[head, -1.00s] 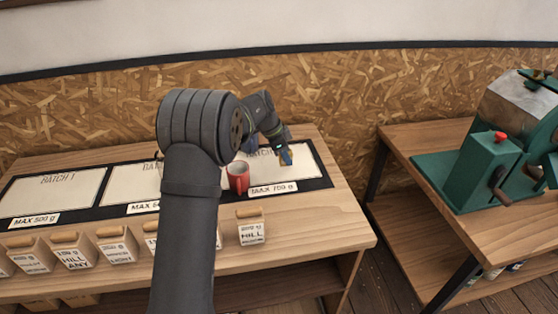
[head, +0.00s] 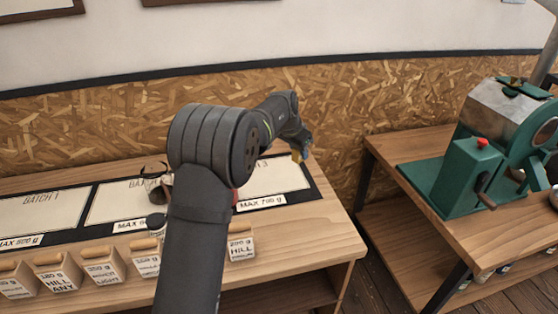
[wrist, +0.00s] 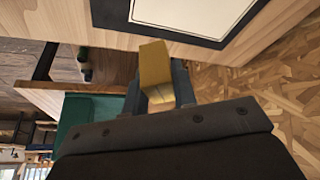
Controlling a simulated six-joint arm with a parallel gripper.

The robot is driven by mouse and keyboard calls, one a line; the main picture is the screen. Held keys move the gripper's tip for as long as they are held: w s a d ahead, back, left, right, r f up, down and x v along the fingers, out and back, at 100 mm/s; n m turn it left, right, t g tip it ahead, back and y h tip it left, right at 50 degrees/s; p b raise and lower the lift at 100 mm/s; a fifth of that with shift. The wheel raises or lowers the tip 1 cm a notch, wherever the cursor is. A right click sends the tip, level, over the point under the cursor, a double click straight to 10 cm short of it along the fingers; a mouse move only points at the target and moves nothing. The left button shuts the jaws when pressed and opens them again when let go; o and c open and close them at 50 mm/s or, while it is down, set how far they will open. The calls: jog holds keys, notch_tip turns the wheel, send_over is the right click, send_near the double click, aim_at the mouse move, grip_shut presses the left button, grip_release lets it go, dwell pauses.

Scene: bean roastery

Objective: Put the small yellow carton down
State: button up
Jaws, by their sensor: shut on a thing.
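My gripper (wrist: 157,88) is shut on the small yellow carton (wrist: 155,62), which sticks out beyond the fingers in the wrist view. In the head view the carton (head: 299,153) shows small under my gripper (head: 302,148), near the back right corner of the wooden table (head: 330,235). It appears to be held above the table, over or near the edge of the Batch 3 panel (head: 275,182). The gap below it is hard to judge.
Several small labelled bins (head: 103,266) line the table's front. Batch 1 (head: 40,215) looks empty. A green roaster (head: 470,175) stands on a separate table (head: 430,215) at right, across a gap.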

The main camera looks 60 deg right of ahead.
jog(key=w+d+n+t, duration=0.2)
jog(key=d+n+t, duration=0.1)
jog(key=d+n, duration=0.45)
send_over(279, 157)
jog(key=a, duration=0.1)
jog(key=f, duration=0.6)
jog(key=shift+s+f, duration=0.3)
jog(key=shift+m, duration=0.25)
jog(key=shift+f, duration=2)
jog(key=shift+f, duration=0.2)
jog(key=o, duration=1)
jog(key=shift+r, duration=0.1)
jog(key=v, duration=1.2)
jog(key=shift+w+r, duration=0.15)
jog(key=shift+r, duration=0.05)
jog(key=shift+d, duration=0.1)
